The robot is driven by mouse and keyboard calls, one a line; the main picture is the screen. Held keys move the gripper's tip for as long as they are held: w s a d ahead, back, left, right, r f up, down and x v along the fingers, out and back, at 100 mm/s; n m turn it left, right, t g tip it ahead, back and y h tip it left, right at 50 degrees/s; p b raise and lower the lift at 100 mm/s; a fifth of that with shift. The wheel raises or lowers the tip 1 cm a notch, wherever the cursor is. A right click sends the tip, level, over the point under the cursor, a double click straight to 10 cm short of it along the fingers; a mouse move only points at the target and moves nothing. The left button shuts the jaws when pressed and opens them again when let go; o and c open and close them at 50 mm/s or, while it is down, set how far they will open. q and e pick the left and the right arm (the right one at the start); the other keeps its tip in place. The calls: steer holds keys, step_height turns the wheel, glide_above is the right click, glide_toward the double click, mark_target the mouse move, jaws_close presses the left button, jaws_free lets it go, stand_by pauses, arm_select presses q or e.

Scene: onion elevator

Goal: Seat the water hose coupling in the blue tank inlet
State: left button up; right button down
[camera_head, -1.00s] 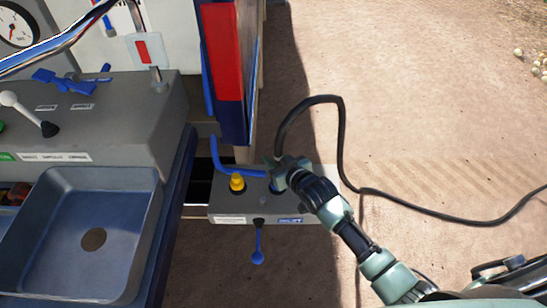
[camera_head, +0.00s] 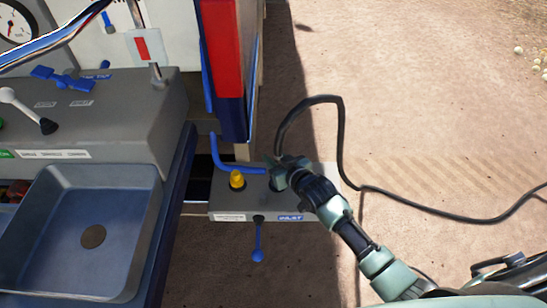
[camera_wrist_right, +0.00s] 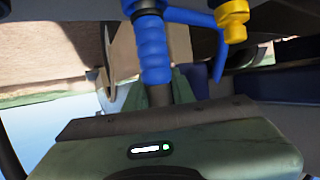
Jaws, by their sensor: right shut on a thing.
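My right gripper (camera_head: 284,172) is over the right part of a grey inlet panel (camera_head: 240,206), shut on the water hose coupling. In the right wrist view the coupling (camera_wrist_right: 152,52) is a blue ribbed sleeve. Its dark collar end is at the panel surface, and I cannot tell whether it sits fully in the blue inlet. The gripper hides most of the inlet in the head view. A black hose (camera_head: 341,140) loops up from the gripper and down to the right. My left gripper is not in view.
A yellow fitting (camera_head: 237,180) stands on the panel left of my gripper, with a bent blue pipe (camera_head: 225,162) behind it. A blue-handled lever (camera_head: 257,240) hangs off the panel's front. A grey sink (camera_head: 120,255) lies left. Open ground lies right.

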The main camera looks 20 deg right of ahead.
steer(key=shift+f, duration=0.3)
stand_by(0.4)
steer(key=c, duration=1.1)
jaws_free()
steer(key=shift+s+f, duration=0.1)
